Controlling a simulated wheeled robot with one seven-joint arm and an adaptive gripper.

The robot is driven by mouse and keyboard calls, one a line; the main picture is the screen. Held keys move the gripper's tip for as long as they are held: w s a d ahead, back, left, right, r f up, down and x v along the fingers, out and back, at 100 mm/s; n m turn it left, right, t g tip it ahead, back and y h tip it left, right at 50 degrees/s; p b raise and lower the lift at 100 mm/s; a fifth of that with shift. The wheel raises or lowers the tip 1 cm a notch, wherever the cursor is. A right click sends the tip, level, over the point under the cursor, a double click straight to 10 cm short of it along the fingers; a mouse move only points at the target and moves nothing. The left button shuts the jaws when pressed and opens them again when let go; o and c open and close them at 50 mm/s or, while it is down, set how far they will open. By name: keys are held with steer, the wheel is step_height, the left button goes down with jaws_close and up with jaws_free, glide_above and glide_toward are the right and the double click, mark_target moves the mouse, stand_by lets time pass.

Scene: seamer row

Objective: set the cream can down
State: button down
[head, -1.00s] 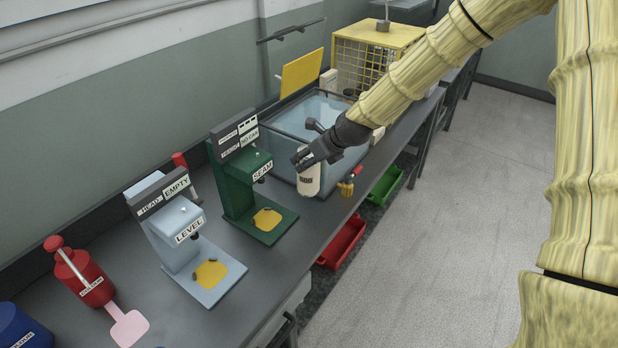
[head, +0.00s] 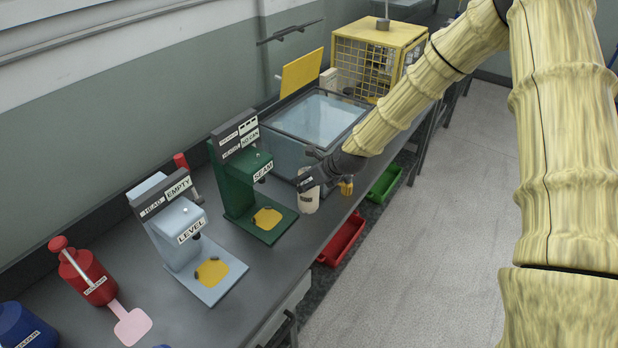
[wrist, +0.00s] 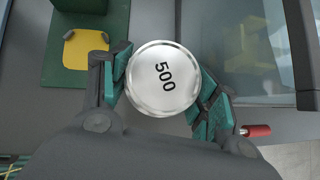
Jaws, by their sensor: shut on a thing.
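The cream can (head: 309,198) is upright at the bench, between the green seamer and the glass-sided tank. In the wrist view its silver top (wrist: 163,79) reads "500". My gripper (head: 313,181) is shut on the can, with one finger pad on each side of it in the wrist view (wrist: 160,88). The can's base looks at or very near the bench top; I cannot tell whether it touches. The gripper hides part of the can's upper side in the head view.
The green SEAM machine (head: 236,175) stands left of the can and the water tank (head: 290,155) behind it. Red (head: 342,240) and green (head: 384,183) bins sit below the bench edge. The pale LEVEL machine (head: 182,235) is further left.

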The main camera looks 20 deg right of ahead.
stand_by(0.3)
steer(key=c, duration=0.7)
jaws_free()
steer(key=shift+f, duration=0.1)
steer(key=shift+b+v, duration=1.25)
steer(key=shift+v, duration=4.85)
